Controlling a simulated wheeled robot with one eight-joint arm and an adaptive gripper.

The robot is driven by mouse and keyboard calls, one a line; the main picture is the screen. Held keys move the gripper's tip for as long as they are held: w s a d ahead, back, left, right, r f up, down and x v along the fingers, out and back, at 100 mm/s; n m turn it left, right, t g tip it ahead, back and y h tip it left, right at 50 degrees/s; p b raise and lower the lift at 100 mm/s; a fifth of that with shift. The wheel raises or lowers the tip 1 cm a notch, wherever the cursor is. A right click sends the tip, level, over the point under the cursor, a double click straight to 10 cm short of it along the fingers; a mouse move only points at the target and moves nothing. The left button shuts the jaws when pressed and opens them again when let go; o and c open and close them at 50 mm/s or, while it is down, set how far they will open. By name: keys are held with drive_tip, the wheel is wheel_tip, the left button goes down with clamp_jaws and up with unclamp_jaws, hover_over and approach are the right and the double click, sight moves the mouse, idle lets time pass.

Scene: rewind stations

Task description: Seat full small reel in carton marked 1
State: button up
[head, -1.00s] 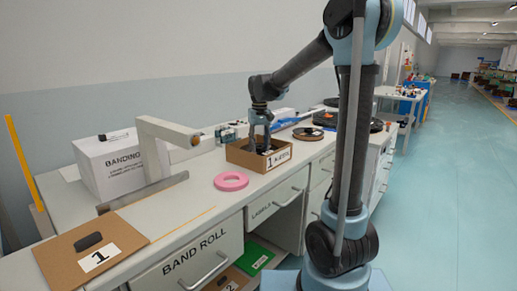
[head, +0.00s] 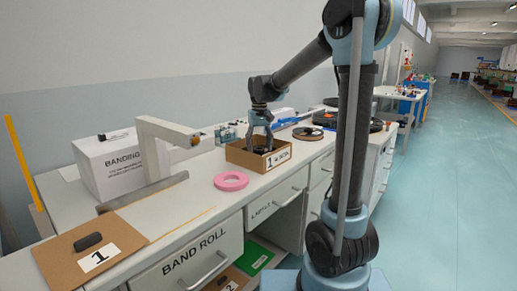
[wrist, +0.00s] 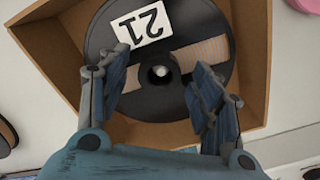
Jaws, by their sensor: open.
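The small reel (wrist: 195,30) is black with a wound tan band showing through its flange and a white number label. In the wrist view it lies in the cardboard carton marked 1 (wrist: 257,50), within its walls. In the head view that carton (head: 276,160) stands on the bench with its label facing front; only a dark bit of the reel shows inside. My gripper (wrist: 160,68) is open over the reel, its fingers on either side of the central hub and apart from it. In the head view my gripper (head: 260,143) reaches down into the carton.
A pink ring (head: 231,181) lies on the bench left of the carton. Dark reels and a tan one (head: 308,133) lie to its right. A white tape arm (head: 165,130) and a white box (head: 108,165) stand further left. A flat cardboard piece marked 1 (head: 65,260) lies at the front left.

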wheel_tip(320, 180, up, 12)
drive_tip(key=f, duration=0.1)
drive_tip(key=shift+m, duration=0.4)
drive_tip(key=s+d, duration=0.2)
drive_tip(key=s+d+f, duration=0.1)
drive_tip(key=s+d, duration=0.1)
drive_tip(key=d, duration=0.1)
drive_tip(key=s+d, duration=0.2)
drive_tip(key=s, duration=0.1)
drive_tip(key=shift+d+f, duration=0.15)
drive_tip(key=shift+f, duration=0.25)
drive_tip(key=s+d+f+m+t, duration=0.1)
drive_tip(key=s+d+f, duration=0.6)
drive_tip(key=s+f, duration=0.4)
drive_tip(key=s+d+f+m+t, duration=0.1)
drive_tip(key=s+d+f, duration=0.5)
drive_tip(key=s+f, duration=0.5)
drive_tip(key=s, duration=0.2)
drive_tip(key=shift+s+d+m, duration=0.3)
drive_tip(key=shift+d, duration=0.1)
